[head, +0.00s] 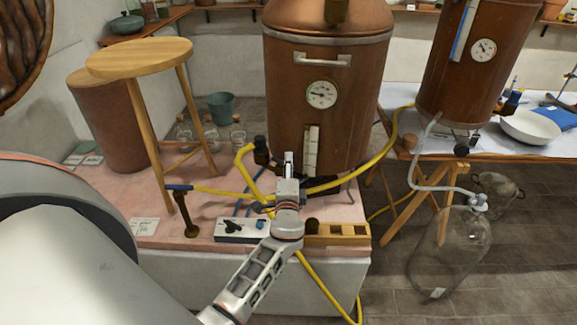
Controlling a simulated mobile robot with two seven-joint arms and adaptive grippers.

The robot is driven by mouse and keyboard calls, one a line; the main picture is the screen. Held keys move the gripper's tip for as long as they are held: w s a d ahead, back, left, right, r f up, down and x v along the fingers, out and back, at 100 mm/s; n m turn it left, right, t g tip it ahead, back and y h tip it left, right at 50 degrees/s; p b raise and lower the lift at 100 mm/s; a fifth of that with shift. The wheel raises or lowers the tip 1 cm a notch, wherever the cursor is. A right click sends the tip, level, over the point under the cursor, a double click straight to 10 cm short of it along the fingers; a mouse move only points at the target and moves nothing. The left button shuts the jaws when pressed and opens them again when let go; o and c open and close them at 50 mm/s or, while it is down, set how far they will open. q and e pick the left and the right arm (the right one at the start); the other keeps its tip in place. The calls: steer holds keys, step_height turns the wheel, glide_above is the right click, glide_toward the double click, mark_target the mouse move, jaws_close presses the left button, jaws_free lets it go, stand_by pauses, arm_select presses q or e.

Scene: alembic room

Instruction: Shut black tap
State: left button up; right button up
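A large copper still (285,100) stands on the pink tiled platform. A black tap (261,152) sits low on its front left, with a yellow hose joined near it. Whether the tap is open or shut cannot be told. My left gripper (289,160) is in front of the still, just right of the tap in the picture, pointing up and away. It looks narrow and edge-on, so its finger gap is hidden. Contact with the tap cannot be told. My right gripper is not in view.
Yellow hoses (220,193) cross the platform (185,237) around my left arm. A wooden stool (140,58) stands at left. A white box with dark knobs (242,230) and a wooden rack (350,234) lie near the front edge. A glass carboy (450,250) stands right.

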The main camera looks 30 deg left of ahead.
arm_select(q)
steer(key=v, duration=1.2)
stand_by(0.4)
steer(key=s+d+f+n+g+h, duration=0.2)
steer(key=s+d+f+h, duration=0.4)
steer(key=s+f, duration=0.3)
steer(key=s+d+f+n+g+h, duration=0.2)
steer(key=s+d+f+n+h, duration=0.3)
steer(key=s+d+f, duration=0.3)
step_height(320, 180, down, 3)
steer(key=shift+s+r+g+h, duration=0.3)
steer(key=shift+s+h, duration=0.4)
steer(key=shift+s, duration=0.2)
